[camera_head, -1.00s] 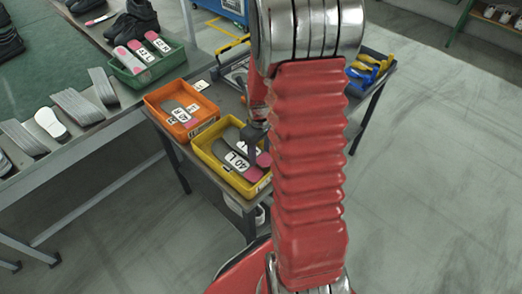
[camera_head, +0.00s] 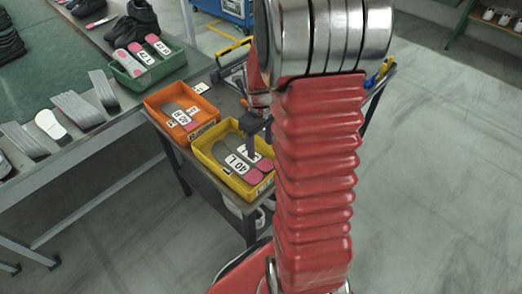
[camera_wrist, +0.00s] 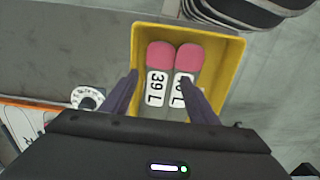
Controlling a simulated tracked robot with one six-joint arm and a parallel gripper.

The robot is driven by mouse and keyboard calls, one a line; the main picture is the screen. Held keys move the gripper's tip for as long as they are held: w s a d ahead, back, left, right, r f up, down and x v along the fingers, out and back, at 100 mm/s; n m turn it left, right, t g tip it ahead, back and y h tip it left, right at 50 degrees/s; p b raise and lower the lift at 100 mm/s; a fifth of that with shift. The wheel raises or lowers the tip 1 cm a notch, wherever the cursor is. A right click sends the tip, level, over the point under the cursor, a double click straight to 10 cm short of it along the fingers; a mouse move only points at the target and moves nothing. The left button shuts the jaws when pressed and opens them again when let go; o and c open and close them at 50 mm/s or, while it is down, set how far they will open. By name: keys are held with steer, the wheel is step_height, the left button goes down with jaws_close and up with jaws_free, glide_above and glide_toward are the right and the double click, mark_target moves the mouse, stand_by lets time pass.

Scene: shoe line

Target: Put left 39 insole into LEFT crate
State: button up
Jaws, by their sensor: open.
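The yellow crate (camera_head: 203,163) holds two grey insoles with pink ends, side by side. In the wrist view (camera_wrist: 237,62) the left insole (camera_wrist: 160,58) has a label reading 39 L. The right insole (camera_wrist: 189,58) has a similar label, partly covered by a finger. In the head view the front insole's label looks like 40 L, so the sizes are uncertain. My gripper (camera_wrist: 158,80) is open, with its fingers over the crate. One finger is left of the left insole; the other overlaps the right insole in the picture. In the head view my gripper (camera_head: 258,142) is over the crate's back right part.
An orange crate (camera_head: 208,127) with labelled insoles stands beside the yellow one. A green crate (camera_head: 128,82) with pink-ended insoles, black shoes (camera_head: 135,24) and grey insole stacks (camera_head: 75,108) are on the long table at left. Blue and yellow tools (camera_head: 378,73) show behind my arm.

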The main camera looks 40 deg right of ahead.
step_height(320, 180, up, 8)
steer(key=shift+f, duration=0.25)
stand_by(0.5)
steer(key=s+a+r+t, duration=0.2)
steer(key=s+a+r, duration=0.2)
steer(key=a, duration=0.3)
steer(key=s+a+r+m+t, duration=0.1)
steer(key=s+a+r, duration=0.3)
steer(key=a, duration=0.3)
steer(key=s+a+r+t, duration=0.2)
steer(key=s+a+r, duration=0.2)
steer(key=a+r, duration=0.2)
steer(key=shift+a+m+t, duration=0.3)
steer(key=shift+a, duration=0.25)
